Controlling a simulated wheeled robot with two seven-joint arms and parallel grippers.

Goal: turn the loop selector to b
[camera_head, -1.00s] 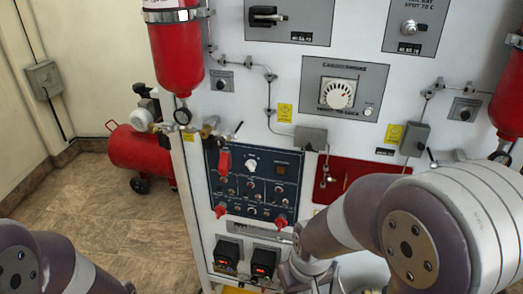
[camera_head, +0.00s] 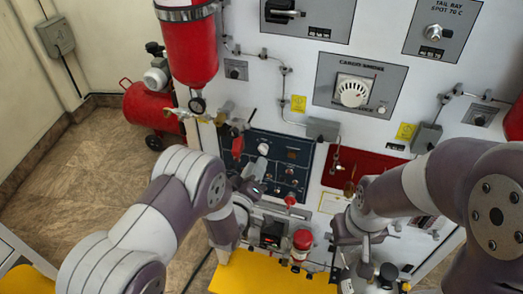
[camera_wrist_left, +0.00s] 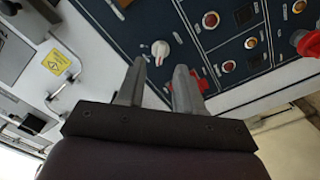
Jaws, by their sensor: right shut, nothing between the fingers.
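The likely loop selector is a small white knob (camera_head: 263,149) at the top of the dark blue panel (camera_head: 293,141).
A red cylinder (camera_head: 193,45) hangs at upper left, with a gauge and brass valve below it. Red covers and several small lamps crowd the blue panel. A red panel (camera_head: 365,170) is to the right. A yellow surface (camera_head: 250,280) lies below.

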